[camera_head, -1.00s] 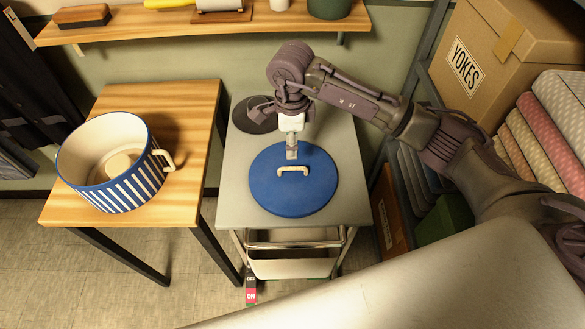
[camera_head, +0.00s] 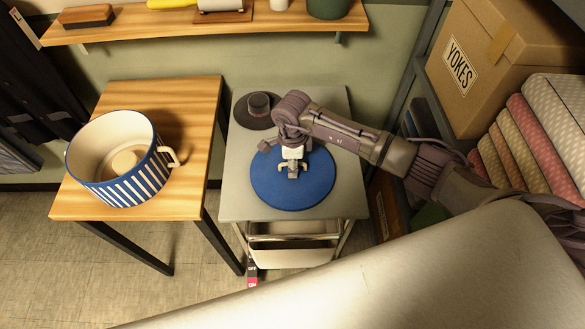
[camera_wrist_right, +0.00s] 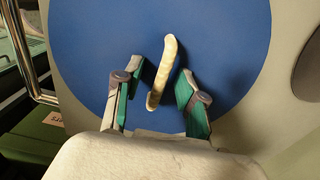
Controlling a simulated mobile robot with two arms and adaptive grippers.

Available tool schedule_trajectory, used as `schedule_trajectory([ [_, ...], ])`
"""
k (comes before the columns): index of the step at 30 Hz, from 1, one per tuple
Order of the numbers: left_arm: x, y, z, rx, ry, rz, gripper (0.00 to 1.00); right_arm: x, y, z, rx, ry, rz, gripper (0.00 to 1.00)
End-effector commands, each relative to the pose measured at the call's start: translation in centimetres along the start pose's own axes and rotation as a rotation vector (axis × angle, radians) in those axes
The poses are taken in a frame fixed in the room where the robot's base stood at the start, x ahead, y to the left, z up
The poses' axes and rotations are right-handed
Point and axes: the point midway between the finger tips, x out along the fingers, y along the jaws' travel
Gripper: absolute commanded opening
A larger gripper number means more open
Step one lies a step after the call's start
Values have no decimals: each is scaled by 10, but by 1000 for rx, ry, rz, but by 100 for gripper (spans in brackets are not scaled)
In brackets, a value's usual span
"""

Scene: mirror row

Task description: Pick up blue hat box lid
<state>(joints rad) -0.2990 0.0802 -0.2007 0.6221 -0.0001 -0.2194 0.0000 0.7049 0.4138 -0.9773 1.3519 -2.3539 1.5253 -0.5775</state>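The blue hat box lid (camera_head: 300,192) lies flat on the grey trolley top (camera_head: 247,203). It is a round disc with a cream handle (camera_wrist_right: 161,72) across its middle. My right gripper (camera_head: 292,172) is over the lid at the handle. In the right wrist view the right gripper (camera_wrist_right: 160,82) is open, with one green-lined finger on each side of the handle and a gap to both. The blue-and-white striped hat box (camera_head: 125,170) stands open on the wooden table to the left. My left gripper is not in view.
A dark hat (camera_head: 258,108) lies at the trolley's back left. A wooden table (camera_head: 185,205) stands left of the trolley, and a wooden shelf (camera_head: 240,25) runs along the wall. A cardboard box (camera_head: 500,60) and fabric rolls (camera_head: 545,150) are at the right.

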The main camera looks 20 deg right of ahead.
Motion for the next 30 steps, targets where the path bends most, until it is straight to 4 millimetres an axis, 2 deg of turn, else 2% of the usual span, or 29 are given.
schedule_trajectory([
  [2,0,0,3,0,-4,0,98,0,0,0,0,0,0,40],
  [3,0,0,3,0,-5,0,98,0,0,0,0,0,0,37],
  [9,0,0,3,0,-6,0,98,0,0,0,0,0,0,3],
  [10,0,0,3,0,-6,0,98,0,0,0,0,0,0,0],
  [23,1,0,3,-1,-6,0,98,-2,0,0,0,-1,-1,0],
  [30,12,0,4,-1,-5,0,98,-22,-1,0,-2,-1,-4,0],
])
